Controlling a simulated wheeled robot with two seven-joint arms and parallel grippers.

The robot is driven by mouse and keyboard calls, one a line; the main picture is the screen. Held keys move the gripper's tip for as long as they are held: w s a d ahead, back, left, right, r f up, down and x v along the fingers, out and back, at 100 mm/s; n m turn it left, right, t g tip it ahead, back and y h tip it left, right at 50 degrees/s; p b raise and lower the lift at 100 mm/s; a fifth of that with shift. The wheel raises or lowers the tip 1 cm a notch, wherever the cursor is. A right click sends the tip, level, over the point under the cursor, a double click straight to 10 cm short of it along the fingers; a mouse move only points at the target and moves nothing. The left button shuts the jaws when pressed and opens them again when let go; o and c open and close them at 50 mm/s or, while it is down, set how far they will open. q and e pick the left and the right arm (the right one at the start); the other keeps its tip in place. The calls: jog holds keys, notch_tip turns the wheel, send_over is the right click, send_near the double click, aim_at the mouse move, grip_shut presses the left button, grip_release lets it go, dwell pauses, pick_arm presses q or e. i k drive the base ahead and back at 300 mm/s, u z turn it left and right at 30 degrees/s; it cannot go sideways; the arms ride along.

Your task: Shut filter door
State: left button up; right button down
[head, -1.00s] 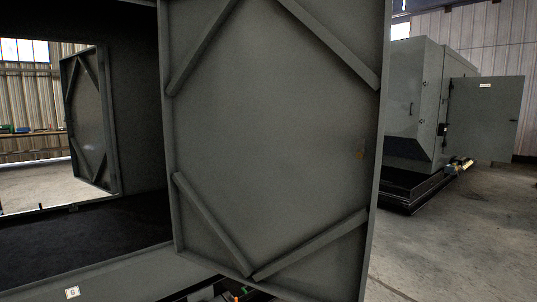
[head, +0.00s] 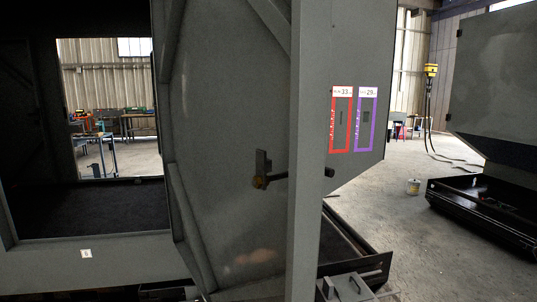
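The grey filter door (head: 225,110) stands open in the middle of the head view, seen at a slant from its inner side. Diagonal braces cross its corners. A latch with a dark bar (head: 262,181) sits near its right edge, and the bar reaches right across the edge strip. To the left is the dark enclosure opening (head: 100,208), with a small white number tag (head: 86,254) on the sill below. The door hides part of the opening. Neither gripper can be made out in the head view.
A grey panel with red-framed (head: 341,120) and purple-framed (head: 366,120) labels stands right of the door edge. Another grey enclosure (head: 495,90) on a black base is at the far right.

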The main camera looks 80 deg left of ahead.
aim_at(233, 79)
jog(key=i, duration=1.8)
jog(key=u, duration=4.1)
jog(key=i, duration=0.5)
jog(key=z, duration=0.05)
